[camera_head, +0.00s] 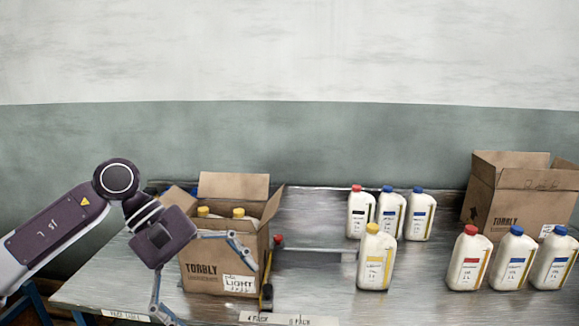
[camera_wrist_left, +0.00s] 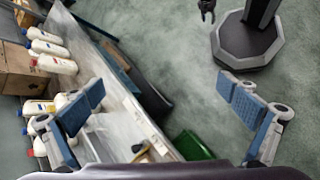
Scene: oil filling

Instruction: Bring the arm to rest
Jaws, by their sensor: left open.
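My left arm comes in from the left in the head view. Its gripper (camera_head: 212,284) is in front of the left cardboard box, fingers spread wide, one towards the right and one down. In the left wrist view the gripper (camera_wrist_left: 163,92) is open with nothing between its fingers, facing the floor past the table edge. I cannot tell from the head view whether a finger touches the box.
The open left box (camera_head: 205,272) holds yellow-capped bottles (camera_head: 238,213). White bottles (camera_head: 376,258) with red, blue and yellow caps stand on the metal table (camera_head: 330,275). Another open box (camera_head: 514,205) stands at right. A green bin (camera_wrist_left: 192,146) is beside the table on the floor.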

